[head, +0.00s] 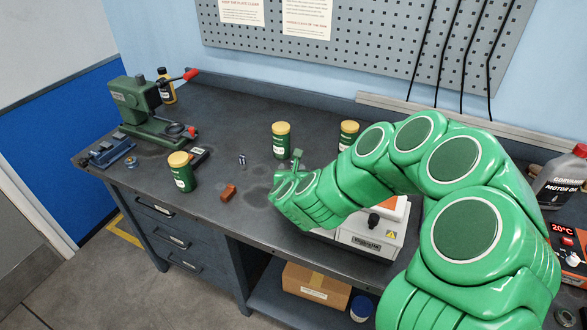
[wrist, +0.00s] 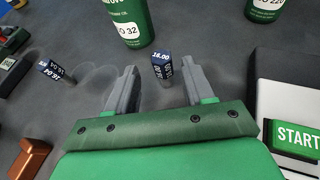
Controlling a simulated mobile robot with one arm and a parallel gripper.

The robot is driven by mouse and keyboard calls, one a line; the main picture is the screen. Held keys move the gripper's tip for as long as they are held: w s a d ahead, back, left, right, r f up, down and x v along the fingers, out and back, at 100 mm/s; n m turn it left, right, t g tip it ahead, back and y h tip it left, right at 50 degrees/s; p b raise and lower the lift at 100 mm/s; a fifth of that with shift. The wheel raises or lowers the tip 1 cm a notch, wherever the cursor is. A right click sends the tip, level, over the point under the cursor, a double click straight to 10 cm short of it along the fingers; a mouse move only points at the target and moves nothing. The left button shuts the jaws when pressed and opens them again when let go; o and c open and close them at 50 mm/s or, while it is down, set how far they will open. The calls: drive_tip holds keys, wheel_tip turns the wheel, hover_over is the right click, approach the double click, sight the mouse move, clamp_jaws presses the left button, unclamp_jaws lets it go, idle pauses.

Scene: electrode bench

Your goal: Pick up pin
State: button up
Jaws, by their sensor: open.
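No label names the pin; two small dark blue printed pieces could be it. One, marked 16.00 (wrist: 162,68), stands upright between my finger tips in the wrist view, with no visible contact. In the head view my arm hides it. The other (wrist: 48,70) lies to the left in the wrist view; it also shows in the head view (head: 242,160) on the bench. My gripper (wrist: 160,80) is open and empty, its two grey fingers either side of the 16.00 piece. In the head view the arm's end mostly hides it.
Green yellow-lidded cans (head: 282,140) stand on the grey bench (head: 225,125), one just beyond the fingers. A white machine with a START button (wrist: 296,136) is close on the right. A brown block (head: 228,193) lies left, and a green press (head: 140,105) stands far left.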

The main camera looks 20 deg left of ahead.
drive_tip(key=x, duration=0.3)
drive_tip(key=shift+w+d+f, duration=0.15)
drive_tip(key=shift+w+d, duration=0.05)
drive_tip(key=shift+x, duration=0.9)
drive_tip(key=shift+c, duration=0.3)
clamp_jaws()
